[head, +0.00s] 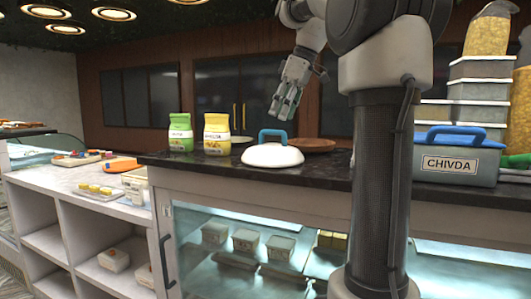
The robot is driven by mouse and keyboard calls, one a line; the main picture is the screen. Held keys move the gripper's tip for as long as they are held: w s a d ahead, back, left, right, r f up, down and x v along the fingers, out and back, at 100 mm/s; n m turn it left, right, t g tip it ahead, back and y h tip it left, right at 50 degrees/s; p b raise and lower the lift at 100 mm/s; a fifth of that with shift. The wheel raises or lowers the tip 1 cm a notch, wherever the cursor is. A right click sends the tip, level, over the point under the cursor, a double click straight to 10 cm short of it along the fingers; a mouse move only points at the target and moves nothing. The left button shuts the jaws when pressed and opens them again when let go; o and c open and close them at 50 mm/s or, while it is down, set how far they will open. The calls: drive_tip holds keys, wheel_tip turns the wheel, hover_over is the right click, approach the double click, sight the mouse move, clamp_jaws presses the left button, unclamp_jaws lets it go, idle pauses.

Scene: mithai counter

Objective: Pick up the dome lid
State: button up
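The white dome lid (271,156) with a blue loop handle (272,136) rests on the dark counter top in the head view, near the front edge. My gripper (281,115) hangs above the counter, a little above and to the right of the blue handle in the picture. It does not appear to hold anything. Its fingers are small and seen at an angle, so their opening is unclear.
Green (180,132) and yellow (216,134) packets stand left of the lid. A brown plate (313,145) lies behind it. A grey CHIVDA box (456,163) sits to the right beyond my column. The dark counter (340,178) tops a glass-fronted case.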

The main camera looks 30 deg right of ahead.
sight(273, 131)
drive_tip(key=x, duration=0.7)
drive_tip(key=shift+w+f, duration=0.15)
drive_tip(key=shift+w, duration=0.25)
clamp_jaws()
